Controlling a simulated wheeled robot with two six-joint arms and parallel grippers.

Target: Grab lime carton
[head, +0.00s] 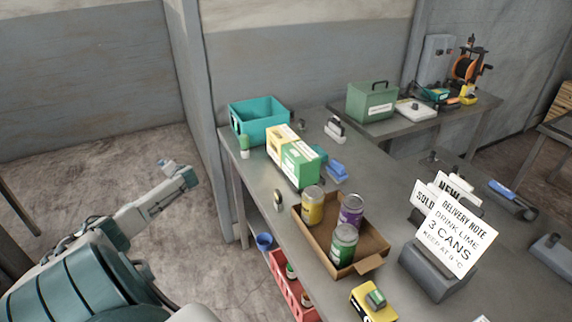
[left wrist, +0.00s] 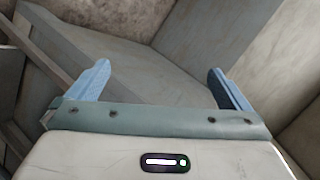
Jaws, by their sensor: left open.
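A green carton (head: 299,164) with a white label stands on the grey table (head: 262,188), near its left end. It adjoins a yellow carton with a white label (head: 280,143), just behind it. No lime wording is legible on either. My left gripper (head: 165,164) is open and empty, out over the floor to the left of the table, well apart from the cartons. Its two blue fingers (left wrist: 160,78) show spread in the left wrist view, with only blurred grey and brown surfaces beyond and no carton. My right gripper is not in view.
A teal bin (head: 258,121) stands behind the cartons. A cardboard tray (head: 375,246) in front holds a yellow, a purple and a green can. A delivery note sign (head: 457,230) stands at right. A grey wall post (head: 196,95) rises behind my left arm. A red crate (head: 291,288) is lower down.

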